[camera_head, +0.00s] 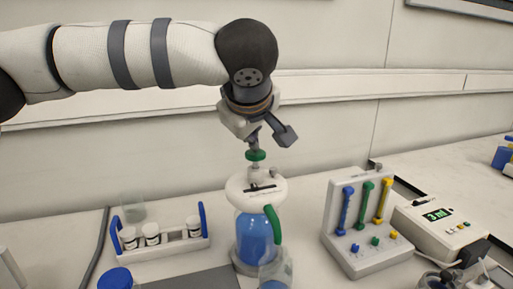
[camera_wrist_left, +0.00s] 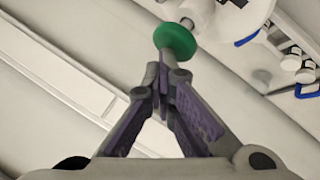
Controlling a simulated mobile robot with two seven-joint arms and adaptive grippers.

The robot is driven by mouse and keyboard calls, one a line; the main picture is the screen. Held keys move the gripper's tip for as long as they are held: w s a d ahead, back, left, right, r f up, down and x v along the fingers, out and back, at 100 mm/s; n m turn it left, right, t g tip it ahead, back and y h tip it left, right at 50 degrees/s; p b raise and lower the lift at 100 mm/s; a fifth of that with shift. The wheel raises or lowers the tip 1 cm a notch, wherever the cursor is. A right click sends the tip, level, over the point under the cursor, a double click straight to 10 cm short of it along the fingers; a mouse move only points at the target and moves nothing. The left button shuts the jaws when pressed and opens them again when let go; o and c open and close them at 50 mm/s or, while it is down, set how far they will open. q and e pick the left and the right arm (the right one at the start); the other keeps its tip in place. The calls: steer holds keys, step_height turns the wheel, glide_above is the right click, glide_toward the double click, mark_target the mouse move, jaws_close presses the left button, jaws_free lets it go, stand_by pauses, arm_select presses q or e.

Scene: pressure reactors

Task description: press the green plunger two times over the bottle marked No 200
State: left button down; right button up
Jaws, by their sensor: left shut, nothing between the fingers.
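The green plunger (camera_head: 256,155) stands up on top of a white-topped dispenser bottle (camera_head: 254,240) of blue liquid. My left gripper (camera_head: 254,143) points down just above the plunger, with its fingers shut and empty. In the left wrist view the green plunger (camera_wrist_left: 175,39) lies just beyond the closed fingertips (camera_wrist_left: 163,80); I cannot tell whether they touch it. A green spout tube (camera_head: 273,222) curves down toward a small clear bottle (camera_head: 276,270) in front of the dispenser. Its marking cannot be read. My right gripper is not in view.
A rack with blue ends (camera_head: 203,218) holds small white-labelled bottles at left. A blue-capped container (camera_head: 115,277) stands in front of it. At right are a stand with blue, green and yellow parts (camera_head: 350,255) and a device with a green display (camera_head: 440,220).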

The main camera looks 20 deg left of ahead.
mark_target(251, 152)
arm_select(q)
steer(key=shift+f, duration=0.75)
stand_by(0.3)
steer(key=shift+r, duration=1.2)
step_height(251, 152, up, 6)
stand_by(0.4)
